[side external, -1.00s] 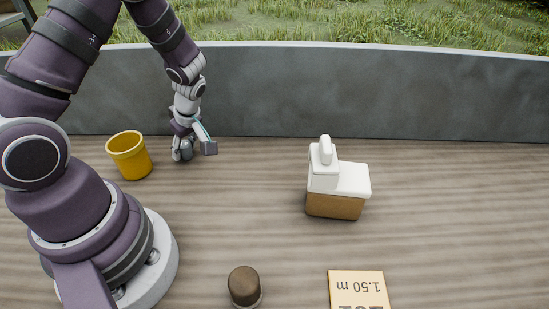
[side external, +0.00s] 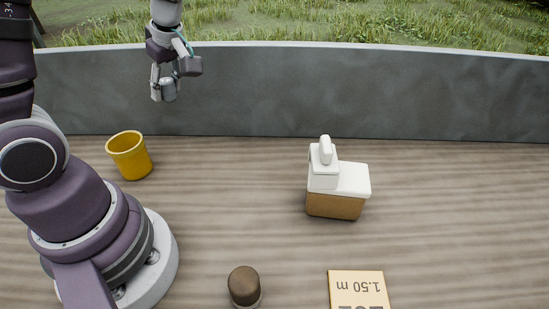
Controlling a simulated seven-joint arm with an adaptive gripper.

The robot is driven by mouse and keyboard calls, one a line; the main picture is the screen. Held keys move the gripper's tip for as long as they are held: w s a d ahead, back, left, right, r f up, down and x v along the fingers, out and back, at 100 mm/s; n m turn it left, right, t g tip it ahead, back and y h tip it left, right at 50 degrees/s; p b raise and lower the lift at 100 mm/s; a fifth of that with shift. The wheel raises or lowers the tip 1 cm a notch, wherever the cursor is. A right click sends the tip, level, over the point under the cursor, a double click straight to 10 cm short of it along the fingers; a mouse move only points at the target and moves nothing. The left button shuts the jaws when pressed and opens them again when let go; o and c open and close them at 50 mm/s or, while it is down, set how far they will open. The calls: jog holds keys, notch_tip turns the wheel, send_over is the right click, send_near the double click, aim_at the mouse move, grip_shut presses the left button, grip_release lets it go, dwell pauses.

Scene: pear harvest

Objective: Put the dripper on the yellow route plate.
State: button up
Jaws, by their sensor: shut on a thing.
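My gripper (side external: 174,80) is raised at the upper left, in front of the grey wall and well above the table. It is shut on a small grey rounded piece (side external: 168,90), which looks like the dripper; the fingers partly hide it. The yellow route plate (side external: 359,287) is a flat pale orange-yellow card at the bottom edge, right of the middle. It carries upside-down lettering, "1.50 m", and is cut off by the frame. My gripper is far to its upper left.
A yellow cup (side external: 130,156) stands at the left. A tan box with a white lid and knob (side external: 337,190) stands right of the middle. A dark brown-capped jar (side external: 244,287) stands at the bottom. The wall (side external: 400,95) bounds the back. The table's right side is clear.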

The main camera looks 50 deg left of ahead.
notch_tip(320, 180, up, 7)
jog(key=shift+r, duration=0.2)
jog(key=w+d+m+t+h, duration=0.1)
jog(key=w+d+m+t, duration=0.2)
jog(key=w+d+m, duration=0.6)
jog(key=d+m+h, duration=0.1)
jog(key=d+m, duration=0.4)
jog(key=d, duration=0.1)
jog(key=w+d+f+m+t+h, duration=0.1)
jog(key=d+m+h, duration=0.1)
jog(key=d+m, duration=0.3)
jog(key=d+m+t+h, duration=0.1)
jog(key=d+m+h, duration=0.1)
jog(key=d+m, duration=0.3)
jog(key=shift+w+d+f, duration=0.15)
jog(key=shift+d, duration=0.6)
jog(key=shift+w+d+f, duration=0.1)
jog(key=shift+w+d, duration=0.05)
jog(key=shift+d, duration=0.6)
jog(key=s+d+m+g+h, duration=0.1)
jog(key=s+d+m+h, duration=0.1)
jog(key=d+m, duration=0.4)
jog(key=r+m+g+h, duration=0.1)
jog(key=m+g, duration=0.2)
jog(key=m, duration=0.5)
send_over(367, 302)
jog(key=s, duration=0.2)
jog(key=f, duration=2)
jog(key=shift+w+f, duration=0.35)
jog(key=shift+f, duration=0.1)
